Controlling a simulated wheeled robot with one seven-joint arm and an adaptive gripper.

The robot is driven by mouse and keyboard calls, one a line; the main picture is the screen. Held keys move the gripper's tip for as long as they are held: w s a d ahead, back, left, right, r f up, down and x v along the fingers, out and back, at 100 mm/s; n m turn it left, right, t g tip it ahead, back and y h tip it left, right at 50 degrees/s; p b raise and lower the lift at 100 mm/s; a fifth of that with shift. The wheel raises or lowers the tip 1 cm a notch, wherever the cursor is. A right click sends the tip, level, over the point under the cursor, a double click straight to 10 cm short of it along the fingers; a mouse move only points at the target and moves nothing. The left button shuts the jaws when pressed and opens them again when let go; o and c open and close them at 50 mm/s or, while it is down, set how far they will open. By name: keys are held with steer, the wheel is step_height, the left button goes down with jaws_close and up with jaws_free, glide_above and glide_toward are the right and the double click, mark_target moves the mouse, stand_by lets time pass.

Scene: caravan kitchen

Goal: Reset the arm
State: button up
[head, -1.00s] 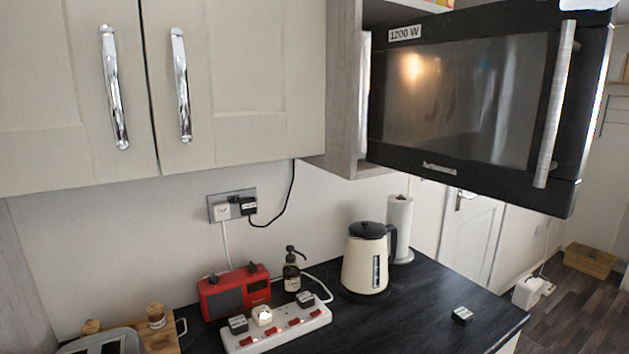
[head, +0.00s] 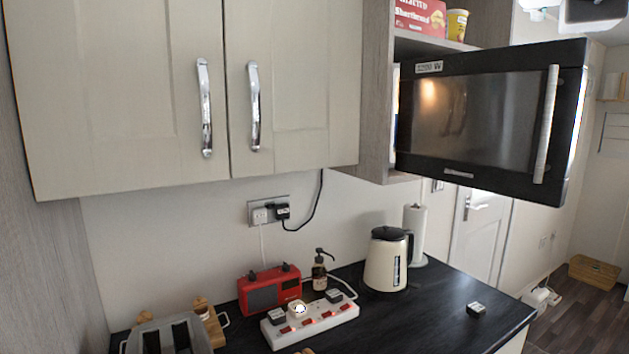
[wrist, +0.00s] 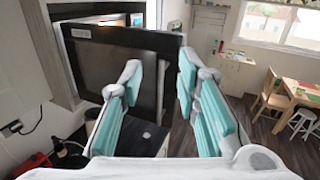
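My gripper (wrist: 160,62) shows in the wrist view with its two teal-padded fingers spread wide and nothing between them. The black microwave door (wrist: 112,72) hangs open beyond the left finger, and the finger overlaps it in the picture; I cannot tell the exact gap, but no grip on it shows. In the head view the same microwave door (head: 475,125) stands swung out, with its long silver handle (head: 546,125) at the right. A white and grey part of my arm shows at the top right corner of the head view; the fingers are not visible there.
Below are a dark counter (head: 430,315), a cream kettle (head: 386,262), a paper towel roll (head: 415,232), a red radio (head: 268,291), a power strip (head: 310,325) and a toaster (head: 165,337). Closed cupboards (head: 290,90) hang at left. A dining table (wrist: 300,88) with stools stands at right.

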steer(key=w+a+r+n+t+y, duration=0.1)
steer(key=w+a+n+t+y, duration=0.3)
steer(key=n, duration=0.7)
steer(key=w+a+f+n+g+y, duration=0.1)
steer(key=a+f+n+y, duration=0.2)
steer(key=f+n+y, duration=0.35)
steer(key=w+a+f+n+y, duration=0.1)
steer(key=a+f+n+y, duration=0.25)
steer(key=n, duration=0.65)
steer(key=s+f+n+g, duration=0.4)
steer(key=f+n+g, duration=0.45)
steer(key=f, duration=0.75)
steer(key=s+d+f+n+g+h, duration=0.3)
steer(key=s+d+f+n, duration=0.3)
steer(key=f, duration=0.6)
steer(key=s, duration=0.2)
steer(key=shift+s+n+g, duration=0.3)
steer(key=shift+s+g, duration=0.05)
steer(key=shift+s, duration=0.05)
